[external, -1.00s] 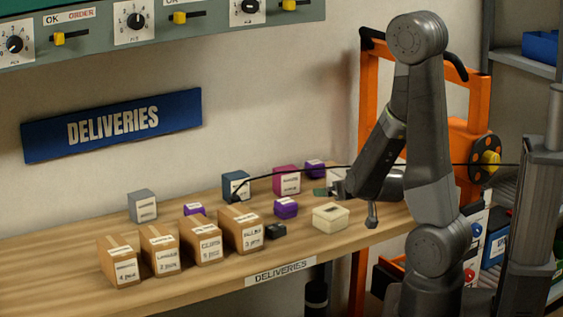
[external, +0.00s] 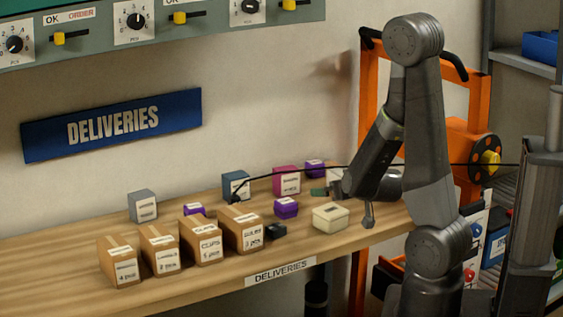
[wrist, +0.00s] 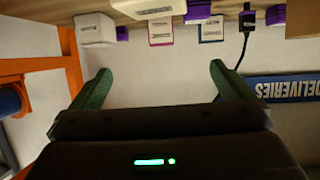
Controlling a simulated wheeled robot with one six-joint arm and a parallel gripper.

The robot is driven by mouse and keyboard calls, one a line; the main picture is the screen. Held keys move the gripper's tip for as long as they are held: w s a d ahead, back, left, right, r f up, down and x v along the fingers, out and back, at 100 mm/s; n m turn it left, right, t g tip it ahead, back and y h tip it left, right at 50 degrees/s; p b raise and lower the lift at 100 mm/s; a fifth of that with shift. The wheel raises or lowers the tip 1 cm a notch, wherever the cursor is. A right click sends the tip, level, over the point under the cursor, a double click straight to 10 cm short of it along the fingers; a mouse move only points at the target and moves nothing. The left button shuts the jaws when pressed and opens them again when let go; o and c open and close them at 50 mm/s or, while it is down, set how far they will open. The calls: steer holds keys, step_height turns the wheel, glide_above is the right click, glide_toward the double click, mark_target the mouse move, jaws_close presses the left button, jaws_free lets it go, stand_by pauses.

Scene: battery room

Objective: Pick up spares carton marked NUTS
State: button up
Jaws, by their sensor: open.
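Several brown cardboard cartons stand in a row at the left front of the wooden bench (external: 60,285). From the left they are a first carton (external: 119,262), a second (external: 159,250), a third (external: 200,240) that seems to read CLIPS, and a fourth (external: 241,230). The other names are too small to read, so I cannot tell which is NUTS. My gripper (external: 320,191) is above the bench's right part, well right of the cartons. In the wrist view its green fingers (wrist: 158,88) are spread with nothing between them. Part of a brown carton (wrist: 303,18) shows at the top right there.
A cream box (external: 330,217), a small black box (external: 276,231) and purple boxes (external: 286,208) lie between my gripper and the cartons. Grey (external: 143,206), blue (external: 236,186) and pink (external: 286,180) boxes stand behind. A black cable crosses above. An orange frame (external: 369,110) stands right.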

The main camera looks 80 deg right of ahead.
steer(key=c, duration=0.3)
steer(key=w+d+n+y+p, duration=0.25)
steer(key=w+y, duration=0.35)
steer(key=w, duration=1.3)
steer(key=m+g+y, duration=0.1)
steer(key=m+g, duration=0.1)
steer(key=g, duration=0.3)
glide_toward(238, 176)
steer(key=shift+n, duration=0.25)
steer(key=x, duration=0.2)
steer(key=p+x, duration=0.1)
steer(key=x, duration=0.5)
steer(key=shift+w+a+p, duration=0.15)
steer(key=shift+a+p, duration=0.2)
steer(key=shift+p, duration=0.05)
steer(key=p+x, duration=0.1)
steer(key=x, duration=0.1)
steer(key=d+x, duration=0.1)
steer(key=x, duration=0.1)
steer(key=shift+p, duration=0.4)
steer(key=shift+d+f, duration=0.15)
steer(key=shift+f, duration=0.45)
